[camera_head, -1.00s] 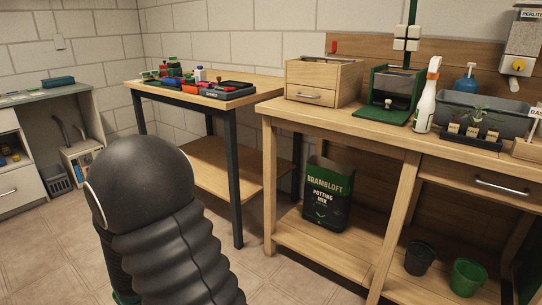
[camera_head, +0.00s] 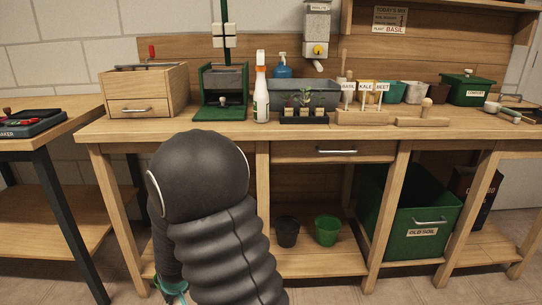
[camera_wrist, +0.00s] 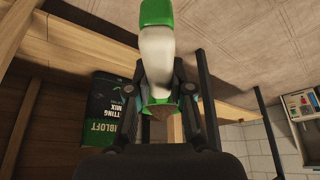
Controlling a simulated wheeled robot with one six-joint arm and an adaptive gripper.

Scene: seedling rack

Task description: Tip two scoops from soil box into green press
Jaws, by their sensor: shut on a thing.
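The green press (camera_head: 222,112) stands on the bench, left of the middle in the head view, with an upright post. No box in view is labelled soil box. An open wooden box with a drawer (camera_head: 140,108) stands left of the press, and a green bin marked OLD SOIL (camera_head: 405,232) stands under the bench. In the wrist view my gripper (camera_wrist: 160,88) is shut on a white-and-green thing (camera_wrist: 156,48), perhaps the scoop's handle. A brown, soil-like patch shows at its lower end.
A spray bottle (camera_head: 261,95), a seedling tray (camera_head: 303,119) and a grey trough (camera_head: 322,88) crowd the bench right of the press. Two pots (camera_head: 326,230) stand on the lower shelf. A potting mix bag (camera_wrist: 108,105) shows upside down in the wrist view.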

